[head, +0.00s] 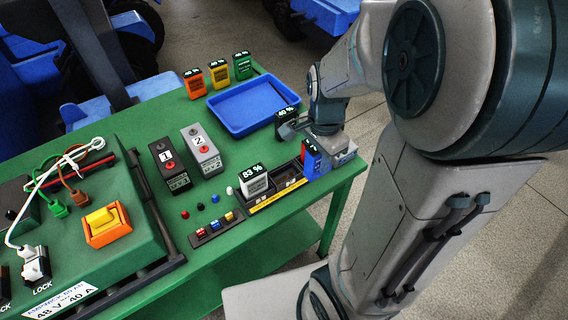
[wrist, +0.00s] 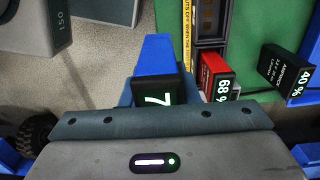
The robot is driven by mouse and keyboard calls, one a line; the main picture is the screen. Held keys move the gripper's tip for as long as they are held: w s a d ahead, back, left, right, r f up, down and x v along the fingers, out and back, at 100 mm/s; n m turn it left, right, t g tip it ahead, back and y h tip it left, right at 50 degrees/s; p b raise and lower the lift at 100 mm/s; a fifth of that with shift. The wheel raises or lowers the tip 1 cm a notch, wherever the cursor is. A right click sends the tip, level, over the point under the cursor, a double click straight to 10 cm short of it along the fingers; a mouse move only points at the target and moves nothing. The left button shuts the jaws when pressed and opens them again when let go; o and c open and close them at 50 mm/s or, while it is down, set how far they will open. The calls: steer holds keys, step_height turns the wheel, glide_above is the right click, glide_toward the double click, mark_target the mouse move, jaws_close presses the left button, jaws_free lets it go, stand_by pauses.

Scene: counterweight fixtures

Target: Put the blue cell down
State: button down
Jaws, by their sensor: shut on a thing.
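The blue cell (wrist: 155,52) is in my gripper in the wrist view, its dark display end nearest the camera and showing a 7, the rest of the number hidden. In the head view the blue cell (head: 311,161) shows below my gripper (head: 312,140), at the right end of the rack (head: 268,197). My gripper is shut on it. The fingertips are mostly hidden. I cannot tell whether the cell's lower end touches anything. A red cell reading 68 % (wrist: 214,76) stands close to its right in the wrist view.
The rack also holds a white cell reading 83 % (head: 253,180), with a dark open slot (head: 287,176) beside it. A black 40 % cell (wrist: 286,72) stands close by. A blue tray (head: 248,104) lies behind, empty. The green table's edge (head: 345,185) is near.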

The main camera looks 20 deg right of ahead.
steer(key=shift+w+a+f, duration=1)
steer(key=shift+w+f, duration=0.25)
steer(key=shift+f, duration=0.35)
steer(key=shift+w+a+f, duration=1)
steer(key=shift+w+f, duration=0.25)
steer(key=shift+f, duration=0.35)
steer(key=shift+w+a+f, duration=1)
steer(key=shift+w+f, duration=0.25)
steer(key=shift+f, duration=0.35)
steer(key=shift+f, duration=0.2)
steer(key=c, duration=1.1)
jaws_free()
steer(key=shift+r, duration=0.1)
